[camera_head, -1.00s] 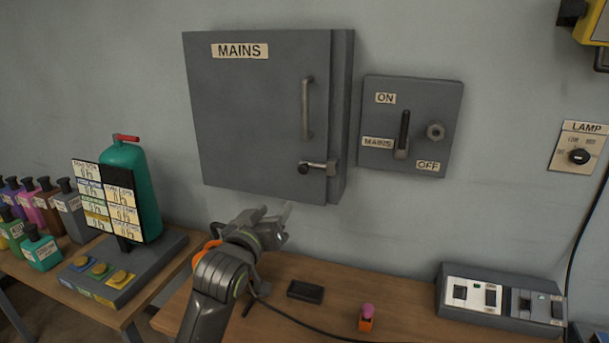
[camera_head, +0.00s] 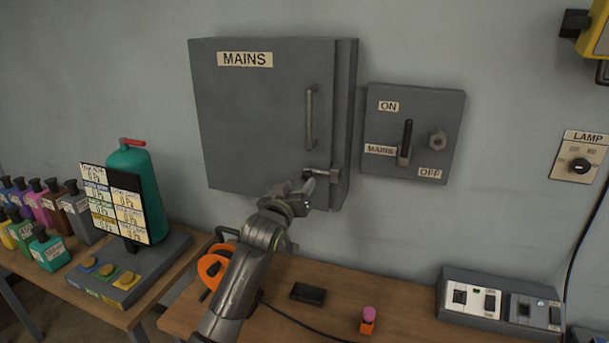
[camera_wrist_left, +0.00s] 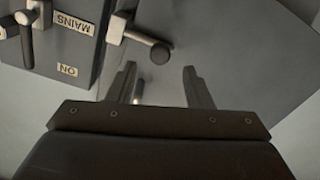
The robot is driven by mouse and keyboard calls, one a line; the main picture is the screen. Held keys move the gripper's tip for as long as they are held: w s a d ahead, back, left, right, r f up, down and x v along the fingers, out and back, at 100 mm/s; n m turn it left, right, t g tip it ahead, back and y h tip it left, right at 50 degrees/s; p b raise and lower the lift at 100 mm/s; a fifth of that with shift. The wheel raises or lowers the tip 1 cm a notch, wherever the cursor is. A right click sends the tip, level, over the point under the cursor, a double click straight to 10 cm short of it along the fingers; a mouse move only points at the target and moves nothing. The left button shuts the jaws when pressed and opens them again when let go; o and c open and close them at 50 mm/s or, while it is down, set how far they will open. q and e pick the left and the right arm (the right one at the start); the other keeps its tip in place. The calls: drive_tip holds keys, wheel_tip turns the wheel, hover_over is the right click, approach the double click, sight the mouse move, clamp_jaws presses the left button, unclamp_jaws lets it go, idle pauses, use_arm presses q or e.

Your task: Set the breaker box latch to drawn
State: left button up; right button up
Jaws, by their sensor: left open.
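The breaker box (camera_head: 255,110) is a grey box labelled MAINS on the wall, its door shut, with a vertical bar handle (camera_head: 309,118). The latch (camera_head: 322,172) is a metal bolt with a dark knob, low at the door's right edge. In the left wrist view the latch knob (camera_wrist_left: 160,53) lies ahead of the fingertips, roughly between their lines. My left gripper (camera_head: 306,190) is just below and left of the latch, and its fingers (camera_wrist_left: 158,75) are apart with nothing between them. It partly hides the latch knob in the head view. My right gripper is not in view.
A switch panel (camera_head: 412,134) with a lever hangs right of the box. Below, the wooden bench (camera_head: 400,300) carries a black block (camera_head: 308,293), a small orange-and-pink item (camera_head: 367,320) and a socket strip (camera_head: 498,302). A teal cylinder (camera_head: 140,185) stands at left.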

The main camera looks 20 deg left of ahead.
sight(305, 176)
use_arm(q)
drive_tip(key=shift+w+p, duration=0.55)
drive_tip(key=shift+w, duration=2)
clamp_jaws()
